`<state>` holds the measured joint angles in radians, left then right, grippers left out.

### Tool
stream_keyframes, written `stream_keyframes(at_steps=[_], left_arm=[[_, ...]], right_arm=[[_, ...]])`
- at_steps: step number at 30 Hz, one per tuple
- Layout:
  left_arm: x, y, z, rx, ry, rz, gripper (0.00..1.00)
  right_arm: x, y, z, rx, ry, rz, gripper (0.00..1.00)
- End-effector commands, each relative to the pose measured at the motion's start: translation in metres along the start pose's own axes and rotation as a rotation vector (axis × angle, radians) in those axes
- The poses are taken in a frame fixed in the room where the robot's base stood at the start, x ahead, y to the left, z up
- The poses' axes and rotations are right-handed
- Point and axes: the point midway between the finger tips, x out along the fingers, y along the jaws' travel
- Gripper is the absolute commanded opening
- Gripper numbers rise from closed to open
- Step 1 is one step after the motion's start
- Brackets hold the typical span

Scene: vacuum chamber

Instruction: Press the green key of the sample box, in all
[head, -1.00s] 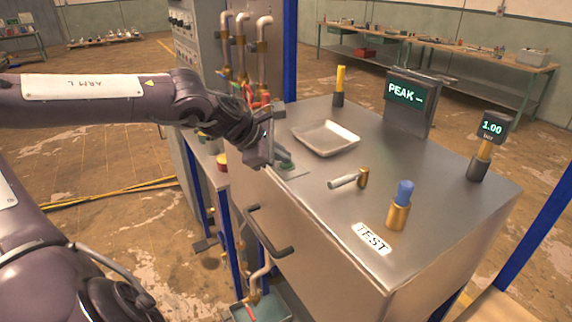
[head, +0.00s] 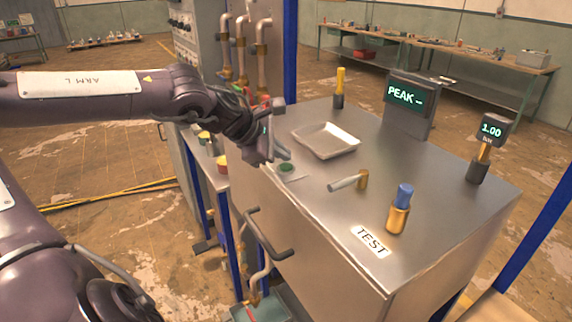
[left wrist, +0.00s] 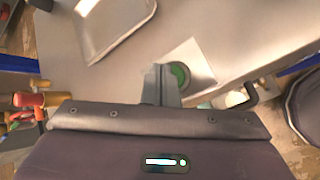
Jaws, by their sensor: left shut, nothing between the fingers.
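The sample box (head: 330,230) is a grey metal cabinet with a flat top and a TEST label. Its green key (head: 287,167) is a round green button on a light plate near the top's left edge. My left gripper (head: 284,154) is shut and empty, its tips a little above and behind the key in the head view. In the left wrist view the shut fingers (left wrist: 161,84) appear beside the green key (left wrist: 179,75), partly overlapping its plate. I cannot tell the exact gap. My right gripper is not in view.
On the top stand a shallow metal tray (head: 326,140), a lever (head: 349,182), a blue-capped brass knob (head: 399,210), a PEAK display (head: 406,100), a 1.00 gauge (head: 491,130) and a yellow post (head: 340,88). A dark handle (head: 268,238) sticks out in front.

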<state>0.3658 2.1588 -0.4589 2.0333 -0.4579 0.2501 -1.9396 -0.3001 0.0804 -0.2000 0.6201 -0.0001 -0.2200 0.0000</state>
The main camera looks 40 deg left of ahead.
Motion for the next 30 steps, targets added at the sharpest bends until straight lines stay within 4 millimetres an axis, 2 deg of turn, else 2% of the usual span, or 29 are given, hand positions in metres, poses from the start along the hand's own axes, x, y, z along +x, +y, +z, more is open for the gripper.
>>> stream_keyframes(at_steps=[8,24,30], left_arm=[[-0.001,0.001,0.001,0.001,-0.001,0.001,0.00],[-0.034,0.025,0.025,0.001,-0.001,0.001,0.00],[-0.035,0.026,0.026,0.001,-0.001,0.001,0.00]], right_arm=[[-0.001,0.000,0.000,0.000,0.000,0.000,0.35],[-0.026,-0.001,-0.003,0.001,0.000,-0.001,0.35],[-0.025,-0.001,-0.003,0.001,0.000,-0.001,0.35]])
